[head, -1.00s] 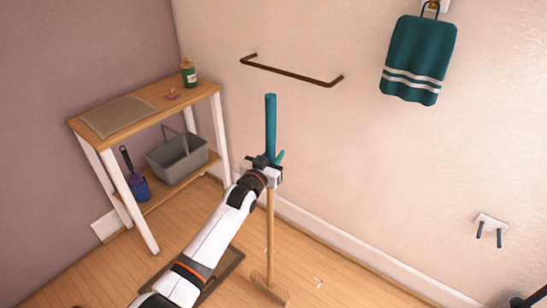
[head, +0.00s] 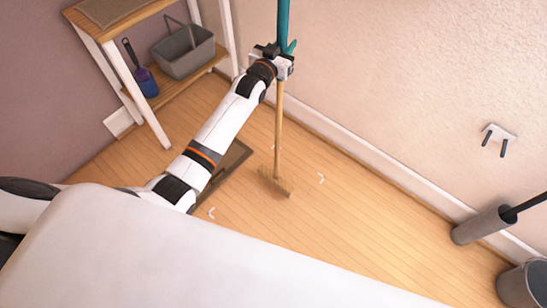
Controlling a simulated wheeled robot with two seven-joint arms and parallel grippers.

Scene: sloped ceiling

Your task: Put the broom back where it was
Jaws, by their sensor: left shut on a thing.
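The broom has a teal upper handle (head: 284,22), a wooden lower shaft (head: 279,130) and a flat brush head (head: 275,183) at the floor. It stands nearly upright near the wall. My left gripper (head: 284,66) is shut on the handle around the lower teal part. The handle's top is cut off by the picture's upper edge. I cannot tell whether the bristles touch the floor. A white wall holder with two dark pegs (head: 498,138) is empty, to the right of the broom. My right gripper is not in view.
White corner marks (head: 320,178) lie on the floor around the brush head. A dark mat (head: 232,160) lies partly under my left arm. A wooden shelf (head: 163,97) with a grey basket (head: 184,52) stands left. A grey cylinder (head: 482,225) and a bucket (head: 523,285) stand right.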

